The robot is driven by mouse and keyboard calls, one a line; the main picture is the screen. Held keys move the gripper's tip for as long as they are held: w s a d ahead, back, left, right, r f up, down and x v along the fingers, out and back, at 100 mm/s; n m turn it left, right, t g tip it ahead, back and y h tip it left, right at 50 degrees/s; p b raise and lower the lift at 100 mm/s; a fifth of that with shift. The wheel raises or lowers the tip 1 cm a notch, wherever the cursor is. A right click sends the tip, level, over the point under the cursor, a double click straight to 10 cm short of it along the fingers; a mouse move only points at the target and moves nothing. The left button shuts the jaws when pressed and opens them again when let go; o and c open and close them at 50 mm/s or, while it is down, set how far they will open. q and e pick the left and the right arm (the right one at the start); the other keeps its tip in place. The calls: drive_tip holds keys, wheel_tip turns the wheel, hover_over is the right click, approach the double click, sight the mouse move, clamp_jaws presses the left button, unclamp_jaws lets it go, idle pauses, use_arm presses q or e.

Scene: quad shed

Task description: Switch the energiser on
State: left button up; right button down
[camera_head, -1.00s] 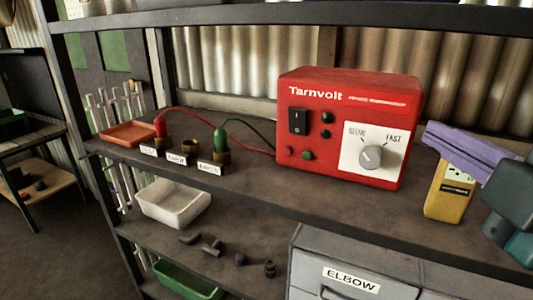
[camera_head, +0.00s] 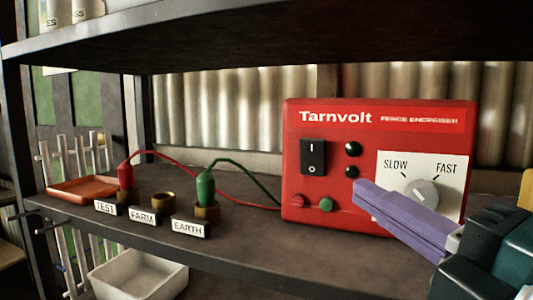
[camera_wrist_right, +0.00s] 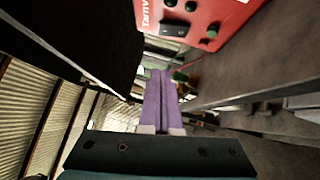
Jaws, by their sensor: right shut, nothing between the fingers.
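The red Tarnvolt energiser (camera_head: 390,135) stands on the shelf, facing me. It also shows at the top of the right wrist view (camera_wrist_right: 225,20). Its black rocker switch (camera_head: 313,156), marked I above and O below, is at the front's left side; I cannot tell which end is pressed in. The switch also shows in the wrist view (camera_wrist_right: 172,29). My right gripper (camera_head: 361,187), with purple fingers, is shut and empty. Its tips are in front of the energiser, right of and lower than the switch, and seem apart from it. My left gripper is not in view.
The red plug (camera_head: 126,179) is at the TEST socket and the green plug (camera_head: 205,189) at EARTH. The brass FARM socket (camera_head: 164,199) is empty. A speed dial (camera_head: 421,194) is partly behind my fingers. The upper shelf (camera_head: 270,38) hangs above. An orange tray (camera_head: 82,189) lies left.

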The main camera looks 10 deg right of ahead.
drive_tip(key=p, duration=0.2)
approach(305, 144)
drive_tip(key=w+a, duration=0.3)
drive_tip(key=shift+w+d+r, duration=0.2)
drive_tip(key=shift+w+d, duration=0.25)
drive_tip(key=shift+w, duration=0.2)
drive_tip(key=shift+w+d+r, duration=0.2)
drive_tip(key=shift+w+d, duration=0.3)
drive_tip(key=shift+w, duration=0.15)
